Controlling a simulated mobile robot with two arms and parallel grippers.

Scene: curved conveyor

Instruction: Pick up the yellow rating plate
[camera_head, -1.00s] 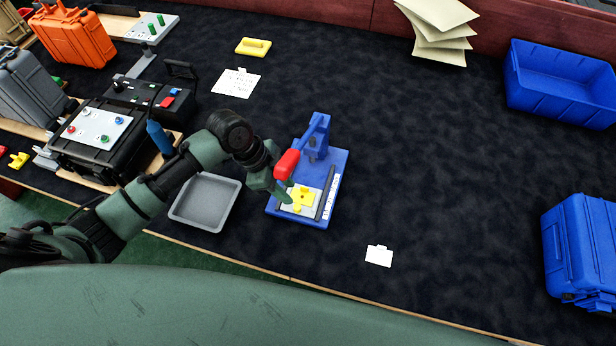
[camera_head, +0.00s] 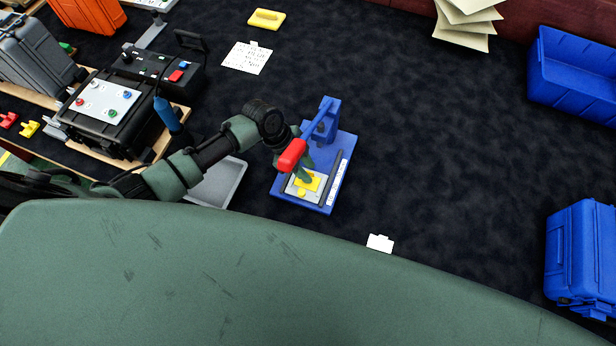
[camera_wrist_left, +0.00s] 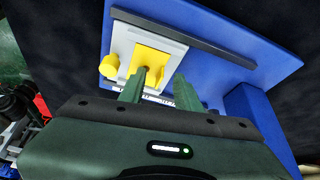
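The yellow rating plate (camera_head: 309,183) lies in a pale holder (camera_head: 296,194) on the base of a blue hand press (camera_head: 330,172) with a red-tipped lever (camera_head: 292,155). In the left wrist view the plate (camera_wrist_left: 148,58) sits flat in the holder, with a round yellow knob (camera_wrist_left: 108,66) beside it. My left gripper (camera_head: 305,172) is at the plate, beside the lever. Its two fingers (camera_wrist_left: 149,76) appear apart and point at the plate's near edge, with nothing visibly held between them. Whether they touch the plate is unclear. My right gripper is out of view.
A grey tray (camera_head: 232,183) stands left of the press, partly behind my arm. A black control case (camera_head: 118,118) is farther left. A white card (camera_head: 380,243) lies at the front. Blue containers (camera_head: 585,255) stand at right. The middle right of the table is clear.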

